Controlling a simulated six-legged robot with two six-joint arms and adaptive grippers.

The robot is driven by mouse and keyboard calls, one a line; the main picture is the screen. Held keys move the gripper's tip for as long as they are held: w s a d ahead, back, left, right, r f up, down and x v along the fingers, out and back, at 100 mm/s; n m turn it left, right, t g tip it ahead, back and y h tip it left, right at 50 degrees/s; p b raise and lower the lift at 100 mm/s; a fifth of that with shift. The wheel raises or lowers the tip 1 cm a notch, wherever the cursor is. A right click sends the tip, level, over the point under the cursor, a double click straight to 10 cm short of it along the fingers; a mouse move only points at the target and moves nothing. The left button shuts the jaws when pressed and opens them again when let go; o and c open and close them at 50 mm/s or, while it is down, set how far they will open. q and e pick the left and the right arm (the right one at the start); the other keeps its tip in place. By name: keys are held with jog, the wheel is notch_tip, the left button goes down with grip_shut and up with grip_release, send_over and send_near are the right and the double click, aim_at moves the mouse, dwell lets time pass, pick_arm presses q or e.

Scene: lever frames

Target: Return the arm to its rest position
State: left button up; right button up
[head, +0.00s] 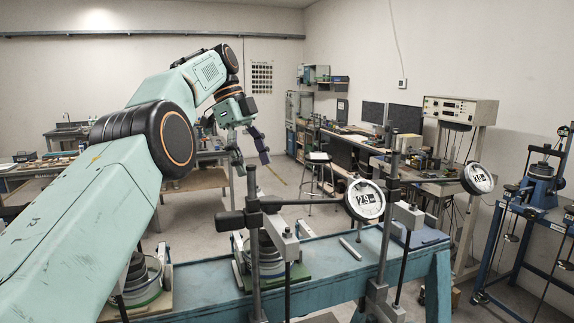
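My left arm comes in from the left and stretches forward across the view, raised high. Its gripper (252,163) hangs at the far end, pointing down, with its two dark fingers spread apart. Nothing shows between the fingers. The gripper is in the air beyond the blue bench (195,285), apart from the things on it. My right arm and gripper are not in view.
A second gauge (478,178) and a blue stand (541,186) are at the right. A stool (319,158) stands behind.

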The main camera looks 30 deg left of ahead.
pick_arm(q)
jog(key=shift+d+f, duration=0.1)
jog(key=shift+f, duration=0.1)
jog(key=shift+x, duration=3.5)
